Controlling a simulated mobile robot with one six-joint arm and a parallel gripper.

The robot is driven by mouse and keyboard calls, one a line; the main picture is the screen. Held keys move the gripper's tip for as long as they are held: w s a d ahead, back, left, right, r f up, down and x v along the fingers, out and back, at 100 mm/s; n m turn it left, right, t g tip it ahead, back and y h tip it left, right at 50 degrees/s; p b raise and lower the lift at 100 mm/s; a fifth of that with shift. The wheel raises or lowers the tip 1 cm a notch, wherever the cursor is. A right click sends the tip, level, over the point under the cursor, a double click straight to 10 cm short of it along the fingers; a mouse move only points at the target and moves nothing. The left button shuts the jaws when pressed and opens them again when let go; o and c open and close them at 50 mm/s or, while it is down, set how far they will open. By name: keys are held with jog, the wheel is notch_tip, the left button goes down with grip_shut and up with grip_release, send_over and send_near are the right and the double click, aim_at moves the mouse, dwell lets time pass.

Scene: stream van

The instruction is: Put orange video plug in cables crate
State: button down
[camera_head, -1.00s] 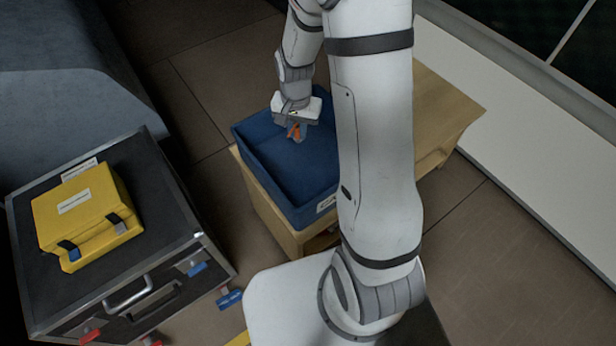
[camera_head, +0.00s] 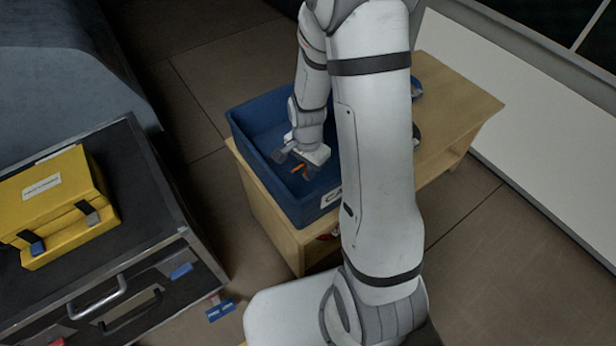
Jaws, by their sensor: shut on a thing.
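The orange video plug (camera_head: 299,170) shows as a small orange piece between the fingers of my gripper (camera_head: 295,166). My gripper is shut on it and points down over the near part of the cables crate. The cables crate (camera_head: 242,135) is an open blue box on a wooden bench, with a white label partly hidden by my arm. The plug appears within the crate's outline, near its front wall. I cannot tell how far it is above the crate floor. My arm hides the right part of the crate.
The wooden bench (camera_head: 455,100) runs on to the right, with a blue item (camera_head: 418,88) and a dark item partly behind my arm. A yellow case (camera_head: 55,205) lies on a black flight case (camera_head: 150,225) at the left. Floor shows between flight case and bench.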

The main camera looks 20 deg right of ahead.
jog(key=shift+f+b, duration=0.6)
jog(key=shift+f, duration=1.25)
jog(key=shift+f, duration=0.25)
jog(key=c, duration=1.4)
grip_release()
jog(key=shift+o, duration=0.2)
jog(key=shift+r, duration=0.1)
